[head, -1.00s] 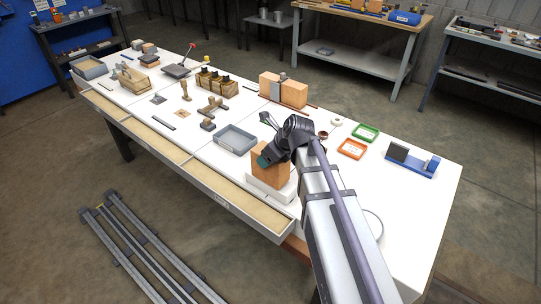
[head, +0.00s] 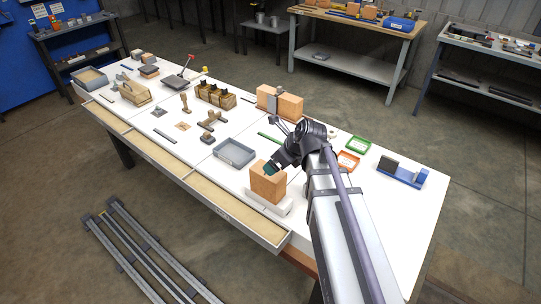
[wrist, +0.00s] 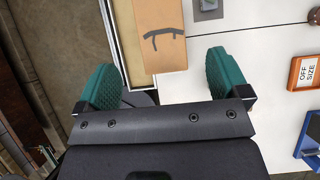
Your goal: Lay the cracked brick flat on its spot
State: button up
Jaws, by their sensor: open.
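An orange-tan brick (head: 268,184) stands upright on a pale block (head: 282,205) near the table's front edge. My gripper (head: 274,167) is at the brick's upper part. In the wrist view the brick (wrist: 157,30) shows a dark branching line on its face, and its near end lies around the level of the fingertips. My gripper (wrist: 162,75) is open there, with one green finger on each side and gaps to the brick. I cannot tell whether the fingers reach around it. Another orange-tan brick shape (head: 290,104) with a grey middle part stands at the table's back.
A grey tray (head: 234,153) is left of the brick. A green tray (head: 358,145), an orange tray (head: 347,161) and a blue fixture (head: 402,172) are to the right. The orange tray reads "OFF SIZE" in the wrist view (wrist: 304,72). A wood-bottomed drawer (head: 227,202) runs along the front.

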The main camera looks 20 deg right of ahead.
jog(key=s+a+n+g+h, duration=0.1)
jog(key=s+n, duration=0.5)
jog(key=n, duration=0.8)
jog(key=s+a+n+g+h+p, duration=0.1)
jog(key=s+n+g+h, duration=0.2)
jog(key=s+n, duration=0.4)
jog(key=n+g, duration=0.1)
jog(key=n, duration=0.6)
jog(key=shift+s+a+r, duration=0.2)
jog(key=shift+s+a, duration=0.1)
jog(key=shift+a, duration=0.05)
